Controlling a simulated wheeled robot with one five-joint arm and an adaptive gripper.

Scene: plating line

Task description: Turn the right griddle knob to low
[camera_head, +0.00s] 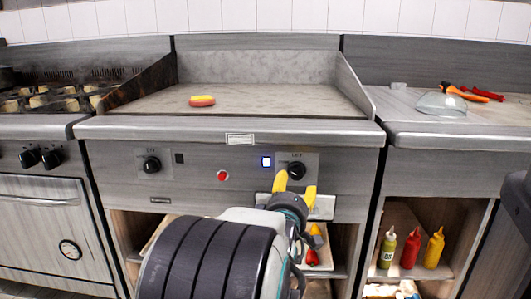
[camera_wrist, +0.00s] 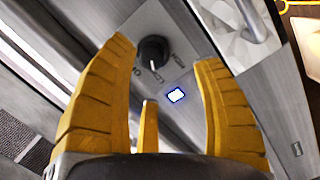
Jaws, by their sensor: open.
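The right griddle knob (camera_head: 297,170) is black and round, on the griddle's grey front panel. The knob (camera_wrist: 153,50) also shows in the wrist view, with a white mark at its lower edge and printed labels around it that are partly legible. A blue-lit indicator (camera_head: 266,162) is beside it. My gripper (camera_head: 296,188) has yellow fingers spread apart, just below and in front of the knob. In the wrist view my open gripper (camera_wrist: 165,62) has the knob between and beyond its fingertips. No contact with the knob is visible.
The left griddle knob (camera_head: 152,165) and a red button (camera_head: 222,176) are on the same panel. A red and yellow item (camera_head: 202,101) lies on the griddle top (camera_head: 260,100). A shelf with several bottles (camera_head: 411,248) is at the lower right.

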